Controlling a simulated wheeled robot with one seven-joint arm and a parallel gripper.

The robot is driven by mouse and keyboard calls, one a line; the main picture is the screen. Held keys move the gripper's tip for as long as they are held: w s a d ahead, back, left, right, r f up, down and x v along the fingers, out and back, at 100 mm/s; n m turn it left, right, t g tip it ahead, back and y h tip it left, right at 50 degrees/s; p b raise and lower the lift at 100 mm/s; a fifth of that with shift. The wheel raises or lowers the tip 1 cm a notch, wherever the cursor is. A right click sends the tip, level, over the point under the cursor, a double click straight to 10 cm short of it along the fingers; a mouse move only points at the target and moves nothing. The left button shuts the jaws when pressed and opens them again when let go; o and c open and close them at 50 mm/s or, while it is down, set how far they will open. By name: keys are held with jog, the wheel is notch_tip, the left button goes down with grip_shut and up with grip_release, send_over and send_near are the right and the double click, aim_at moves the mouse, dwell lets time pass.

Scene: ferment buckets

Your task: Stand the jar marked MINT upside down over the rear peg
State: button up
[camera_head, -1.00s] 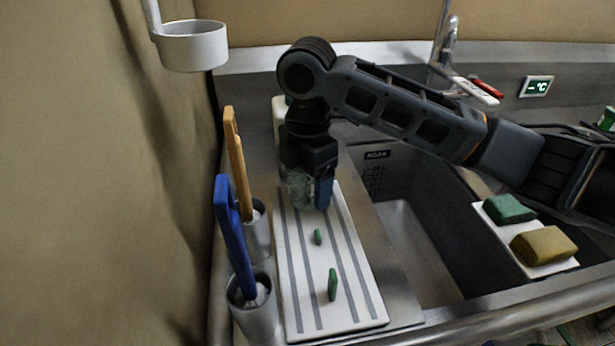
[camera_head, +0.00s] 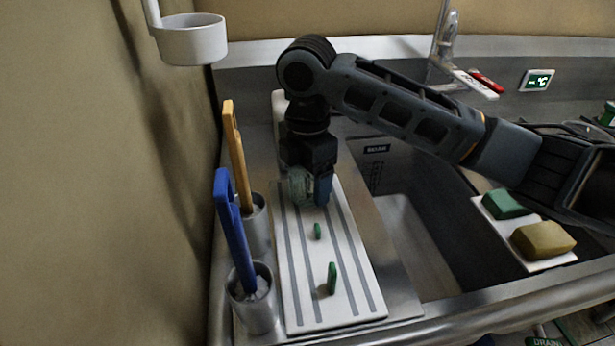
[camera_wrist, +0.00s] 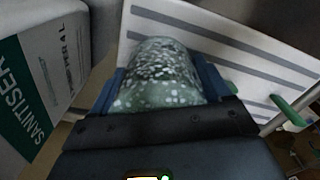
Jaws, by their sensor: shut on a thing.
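My gripper (camera_head: 312,188) points down over the far end of the white grooved board (camera_head: 307,312). It is shut on a green speckled glass jar (camera_head: 297,186). The jar (camera_wrist: 160,72) fills the space between the blue fingers in the wrist view. No MINT mark shows on the part I see, and I cannot tell which way its mouth faces. Two green pegs stand on the board, one (camera_head: 317,231) in the middle and one (camera_head: 332,278) nearer the front. Any peg further back is hidden behind the jar and gripper.
Brushes with blue (camera_head: 232,225) and yellow (camera_head: 236,160) handles stand in metal cups left of the board. A sanitiser container (camera_wrist: 40,85) stands close by. The sink basin (camera_head: 415,240) is to the right, with green (camera_head: 506,203) and yellow (camera_head: 543,239) sponges on a white tray beyond.

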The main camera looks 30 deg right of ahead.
jog(key=shift+f, duration=0.35)
jog(key=o, duration=1.1)
jog(key=shift+r, duration=0.15)
jog(key=shift+r+p, duration=0.75)
jog(key=shift+r, duration=0.1)
jog(key=shift+r, duration=0.2)
jog(key=shift+r+p, duration=0.8)
jog(key=shift+p, duration=0.1)
jog(key=shift+r, duration=0.1)
jog(key=shift+r+p, duration=0.85)
jog(key=shift+r, duration=0.1)
